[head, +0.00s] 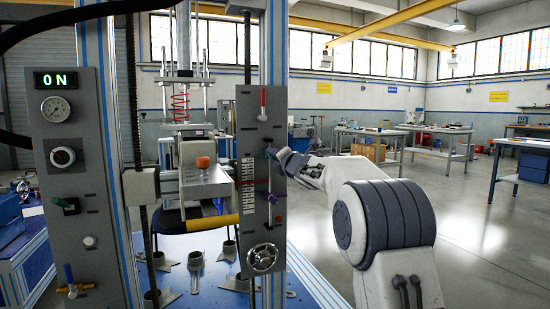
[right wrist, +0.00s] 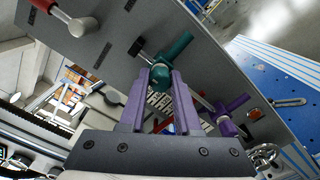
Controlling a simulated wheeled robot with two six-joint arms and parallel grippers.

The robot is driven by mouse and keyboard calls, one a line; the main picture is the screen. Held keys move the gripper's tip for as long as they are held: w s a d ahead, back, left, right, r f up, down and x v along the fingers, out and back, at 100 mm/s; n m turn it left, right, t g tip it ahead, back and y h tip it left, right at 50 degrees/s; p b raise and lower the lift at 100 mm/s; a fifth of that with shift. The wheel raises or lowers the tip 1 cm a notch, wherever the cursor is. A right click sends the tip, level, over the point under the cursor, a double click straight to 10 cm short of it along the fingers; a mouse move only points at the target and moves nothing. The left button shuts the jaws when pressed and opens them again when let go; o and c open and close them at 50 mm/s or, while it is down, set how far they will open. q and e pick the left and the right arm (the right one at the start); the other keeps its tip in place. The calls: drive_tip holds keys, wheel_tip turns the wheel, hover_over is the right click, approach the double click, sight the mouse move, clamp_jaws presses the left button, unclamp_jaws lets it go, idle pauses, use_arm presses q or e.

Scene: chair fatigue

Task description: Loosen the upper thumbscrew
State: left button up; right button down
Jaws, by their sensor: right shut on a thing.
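The upper thumbscrew is a teal knob (right wrist: 172,55) on a grey panel in the right wrist view. In the head view the teal knob (head: 270,151) sits about midway up the right panel (head: 250,115). My right gripper (right wrist: 160,78) has its two purple fingers closed on the teal knob, one on each side. In the head view my right gripper (head: 281,156) reaches the panel from the right. A purple lower thumbscrew (right wrist: 232,113) is on the same panel, apart from the fingers; it also shows in the head view (head: 272,198). My left gripper is not in view.
A red-handled lever (head: 263,101) is above the teal knob, and a handwheel (head: 262,258) is below. A left panel (head: 65,150) carries a lit ON display and a gauge. A platen with an orange piece (head: 203,162) stands between the panels. Floor at right is clear.

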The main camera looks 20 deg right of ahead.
drive_tip(key=c, duration=0.6)
unclamp_jaws()
drive_tip(key=shift+a, duration=0.1)
drive_tip(key=s+b, duration=0.1)
drive_tip(key=s, duration=0.9)
drive_tip(key=shift+s+d+b, duration=0.2)
drive_tip(key=shift+b, duration=0.2)
